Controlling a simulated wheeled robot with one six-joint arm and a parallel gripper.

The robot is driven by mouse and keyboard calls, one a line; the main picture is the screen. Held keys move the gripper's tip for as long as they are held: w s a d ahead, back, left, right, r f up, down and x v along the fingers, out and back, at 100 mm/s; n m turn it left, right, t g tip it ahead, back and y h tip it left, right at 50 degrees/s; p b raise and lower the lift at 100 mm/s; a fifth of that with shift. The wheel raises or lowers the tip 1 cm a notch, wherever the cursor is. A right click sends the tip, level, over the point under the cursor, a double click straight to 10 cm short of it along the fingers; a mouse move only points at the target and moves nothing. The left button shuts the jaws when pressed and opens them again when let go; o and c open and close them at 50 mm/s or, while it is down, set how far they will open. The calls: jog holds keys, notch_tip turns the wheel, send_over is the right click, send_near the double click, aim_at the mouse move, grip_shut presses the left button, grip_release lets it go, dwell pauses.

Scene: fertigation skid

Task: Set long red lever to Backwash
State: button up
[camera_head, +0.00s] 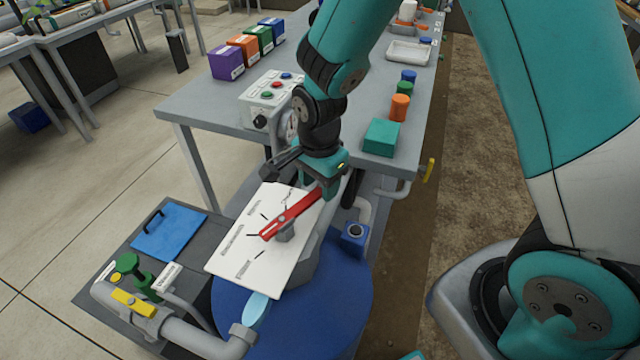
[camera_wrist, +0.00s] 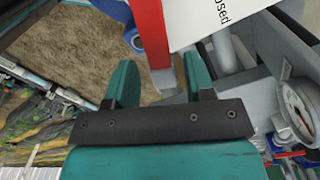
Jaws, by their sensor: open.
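The long red lever (camera_head: 290,215) is mounted on a white label plate (camera_head: 225,262) with several printed position marks. Its labels are too small to read in the head view. The lever slants from lower left to upper right, and its upper right end is at my gripper (camera_head: 332,182). In the wrist view the red lever (camera_wrist: 152,35) comes down from the top, its end between the two teal fingers of my gripper (camera_wrist: 161,78). The fingers are apart, with visible gaps beside the lever. A plate corner (camera_wrist: 195,20) there shows letters ending in "osed".
The plate sits above a blue round tank (camera_head: 345,300). A grey table (camera_head: 340,110) with a control box (camera_head: 268,98) and a teal block (camera_head: 381,137) stands behind. A pressure gauge (camera_wrist: 296,110) is close at right in the wrist view. Pipes with a yellow-handled valve (camera_head: 133,303) lie lower left.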

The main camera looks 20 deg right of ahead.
jog(key=shift+f, duration=0.35)
grip_shut()
